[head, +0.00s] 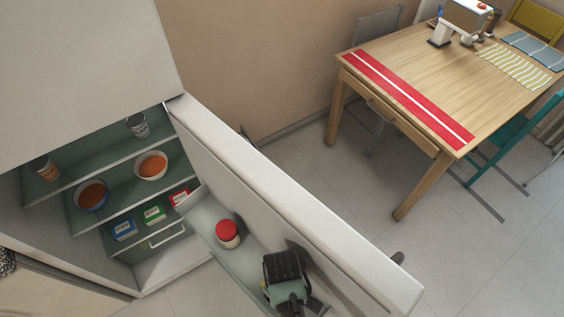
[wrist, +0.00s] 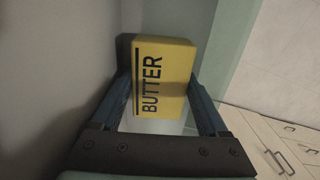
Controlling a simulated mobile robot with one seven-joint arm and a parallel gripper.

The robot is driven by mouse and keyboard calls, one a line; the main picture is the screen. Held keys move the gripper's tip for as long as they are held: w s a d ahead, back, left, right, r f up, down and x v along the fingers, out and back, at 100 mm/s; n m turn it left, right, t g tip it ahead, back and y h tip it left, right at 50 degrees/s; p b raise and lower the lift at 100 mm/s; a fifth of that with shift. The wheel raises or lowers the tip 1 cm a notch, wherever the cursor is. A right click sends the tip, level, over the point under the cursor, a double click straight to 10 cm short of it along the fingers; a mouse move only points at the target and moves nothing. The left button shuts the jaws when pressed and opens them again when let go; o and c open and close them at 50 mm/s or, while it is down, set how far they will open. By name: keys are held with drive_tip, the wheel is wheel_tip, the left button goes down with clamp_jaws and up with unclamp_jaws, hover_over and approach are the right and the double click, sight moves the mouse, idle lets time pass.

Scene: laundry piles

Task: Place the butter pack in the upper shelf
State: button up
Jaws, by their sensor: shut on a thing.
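The yellow butter pack (wrist: 165,65), with dark lettering, sits between the two fingers of my gripper (wrist: 161,95) in the wrist view. The gripper is shut on it. In the head view my gripper (head: 286,272) is down at the inner side of the open fridge door (head: 290,195), by the door shelf (head: 240,262). The butter pack cannot be made out there. The upper shelf (head: 95,158) inside the fridge holds a can (head: 137,125) at the right and another can (head: 43,168) at the left, with bare room between them.
A lower shelf holds two bowls (head: 152,165) (head: 92,194). Below are blue (head: 124,230), green (head: 154,214) and red (head: 179,197) packs. A red-lidded jar (head: 228,234) stands on the door shelf. A wooden table (head: 420,60) stands beyond the door.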

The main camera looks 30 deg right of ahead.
drive_tip(key=o, duration=1.4)
drive_tip(key=shift+f, duration=0.1)
wheel_tip(320, 180, up, 12)
drive_tip(key=shift+r, duration=0.15)
